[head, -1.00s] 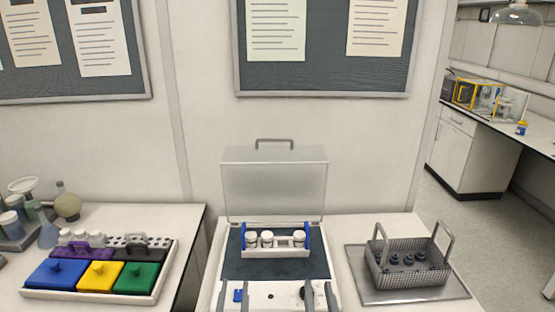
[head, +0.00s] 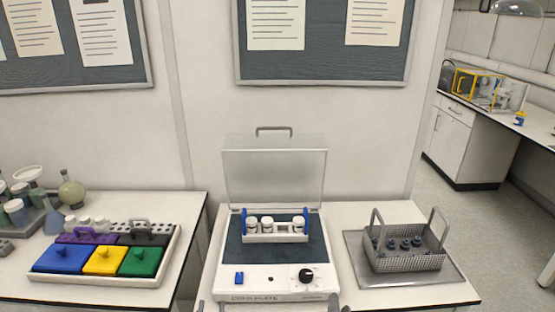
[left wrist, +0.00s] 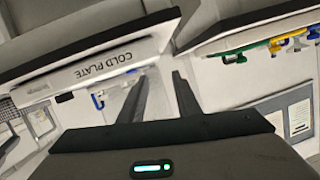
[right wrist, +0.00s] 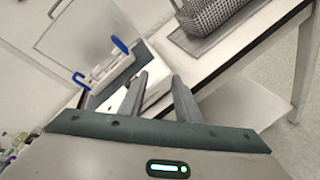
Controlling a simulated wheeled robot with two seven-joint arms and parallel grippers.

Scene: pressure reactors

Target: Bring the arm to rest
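My left gripper (left wrist: 160,78) is open and empty in the left wrist view, with a gap between its two dark fingers. It is in front of the cold plate (left wrist: 85,77), whose lettered front face shows there tilted. My right gripper (right wrist: 160,77) is also open and empty. It is near the front of the same device, and the vial rack (right wrist: 106,67) with blue ends shows beyond it. In the head view, only slivers of my fingers show at the bottom edge. The cold plate (head: 230,292) has its clear lid raised, and the rack (head: 275,238) with white-capped vials stands on it.
A mesh basket (head: 410,262) with dark-blue-topped items stands on a metal tray (head: 362,268) to the right. A white tray (head: 150,282) with blue, yellow and green lidded blocks sits on the left table. Glassware stands at far left.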

